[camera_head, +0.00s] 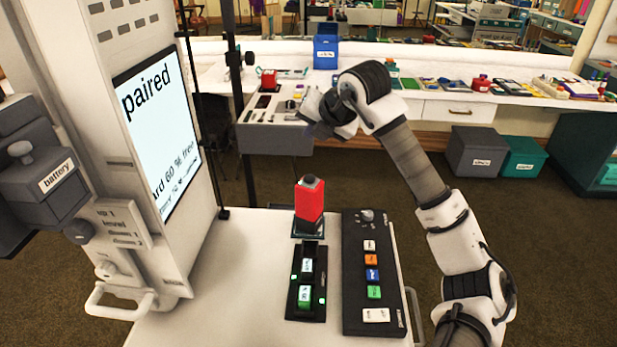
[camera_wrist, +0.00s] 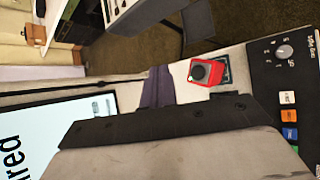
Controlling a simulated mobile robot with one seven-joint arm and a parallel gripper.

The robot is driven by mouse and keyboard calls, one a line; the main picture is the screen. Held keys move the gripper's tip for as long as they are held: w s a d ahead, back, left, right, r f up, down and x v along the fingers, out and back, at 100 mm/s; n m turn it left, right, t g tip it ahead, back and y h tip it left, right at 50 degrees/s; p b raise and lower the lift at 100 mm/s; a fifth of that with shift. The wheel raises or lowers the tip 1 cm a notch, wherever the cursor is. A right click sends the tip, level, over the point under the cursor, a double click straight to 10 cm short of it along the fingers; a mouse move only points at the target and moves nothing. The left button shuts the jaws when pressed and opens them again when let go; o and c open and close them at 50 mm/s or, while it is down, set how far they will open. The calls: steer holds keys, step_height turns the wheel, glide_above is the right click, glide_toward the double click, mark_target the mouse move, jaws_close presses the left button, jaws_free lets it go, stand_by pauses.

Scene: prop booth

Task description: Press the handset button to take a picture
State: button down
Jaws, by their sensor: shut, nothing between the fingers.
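The red handset (camera_head: 309,203) stands upright in a small dark holder (camera_head: 308,228) on the white cart top. Its grey button (camera_head: 311,181) faces up; in the wrist view the handset (camera_wrist: 214,80) shows from above with its round dark button (camera_wrist: 199,72). My gripper (camera_head: 317,129) is above and beyond the handset in the head view, clear of it. In the wrist view my gripper's purplish fingers (camera_wrist: 157,78) are together and empty, to the left of the handset. The screen (camera_head: 158,125) at the left shows "paired" and "60 % free", partly cut off.
A black panel (camera_head: 353,305) with coloured buttons and a knob lies right of the handset. A dark charger (camera_head: 306,313) with green lights lies in front of it. The tall screen housing (camera_head: 105,215) bounds the left. Bare white cart top (camera_head: 235,270) lies between.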

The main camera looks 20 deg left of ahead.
mark_target(311, 180)
steer(key=shift+f, duration=0.1)
steer(key=shift+a+f+b, duration=0.1)
steer(key=shift+f+b, duration=2.65)
steer(key=shift+f, duration=1.55)
steer(key=shift+f, duration=0.15)
steer(key=shift+f+b, duration=0.3)
steer(key=shift+b, duration=0.15)
steer(key=shift+f+b, duration=0.45)
steer(key=shift+r, duration=0.1)
steer(key=shift+r+p, duration=0.45)
steer(key=shift+r, duration=0.3)
steer(key=shift+r+p, duration=1.4)
steer(key=shift+r, duration=1.1)
